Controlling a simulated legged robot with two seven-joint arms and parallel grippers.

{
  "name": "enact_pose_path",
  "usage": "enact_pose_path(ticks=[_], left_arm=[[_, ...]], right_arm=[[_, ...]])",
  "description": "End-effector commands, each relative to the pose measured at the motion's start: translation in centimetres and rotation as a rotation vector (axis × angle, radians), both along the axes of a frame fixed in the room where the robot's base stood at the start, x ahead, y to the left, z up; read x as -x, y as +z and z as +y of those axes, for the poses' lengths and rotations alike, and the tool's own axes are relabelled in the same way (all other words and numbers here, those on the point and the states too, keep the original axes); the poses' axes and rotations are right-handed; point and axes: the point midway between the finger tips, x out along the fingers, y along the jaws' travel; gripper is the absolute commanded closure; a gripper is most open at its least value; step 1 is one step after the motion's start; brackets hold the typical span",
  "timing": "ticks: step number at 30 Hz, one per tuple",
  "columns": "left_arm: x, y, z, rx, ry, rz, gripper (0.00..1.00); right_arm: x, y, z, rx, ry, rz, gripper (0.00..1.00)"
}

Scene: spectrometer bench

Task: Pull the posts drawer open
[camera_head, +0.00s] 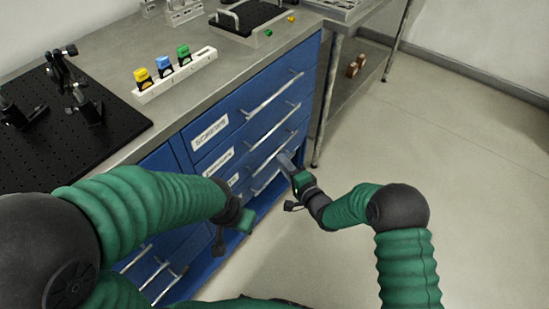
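The blue drawer cabinet (240,130) stands below the bench top. Its drawers have long silver bar handles and white labels. The top label (210,133) seems to read "SCREWS"; the lower labels are too small or covered, so I cannot tell which drawer is the posts drawer. My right gripper (287,161) is at the right end of a lower drawer handle (267,180). I cannot tell whether its fingers are around the handle or only beside it. My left gripper (233,233) hangs in front of the lower cabinet, apart from the handles. My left arm hides part of the drawer fronts.
On the grey bench top (115,85) are a black perforated board (40,140) with optical mounts and a white rack (178,75) holding yellow, blue and green pieces. A second table (345,20) stands at the back right. The floor (450,150) to the right is clear.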

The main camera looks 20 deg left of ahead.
Motion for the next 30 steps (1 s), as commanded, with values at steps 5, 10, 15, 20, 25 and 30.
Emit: enact_pose_path(ticks=[5, 10, 15, 20, 25, 30], left_arm=[[0.0, -1.9, 0.0, 0.0, 0.0, 0.0, 0.64], [0.0, -2.4, 0.0, 0.0, 0.0, 0.0, 0.64], [0.0, -2.4, 0.0, 0.0, 0.0, 0.0, 0.64], [0.0, -2.4, 0.0, 0.0, 0.0, 0.0, 0.64], [0.0, -2.4, 0.0, 0.0, 0.0, 0.0, 0.64], [0.0, -2.4, 0.0, 0.0, 0.0, 0.0, 0.64]], right_arm=[[-2.8, -1.2, 3.1, 0.001, 0.001, -0.001, 0.68], [-4.3, -1.4, 4.5, 0.003, -0.001, 0.0, 0.68], [-4.6, -1.3, 4.8, 0.002, -0.002, 0.002, 0.68], [-4.6, -1.3, 4.8, 0.002, -0.002, 0.002, 0.71], [-4.6, -1.3, 4.8, 0.002, -0.002, 0.002, 0.94], [-4.5, -1.4, 4.8, 0.003, -0.002, 0.002, 1.0]])
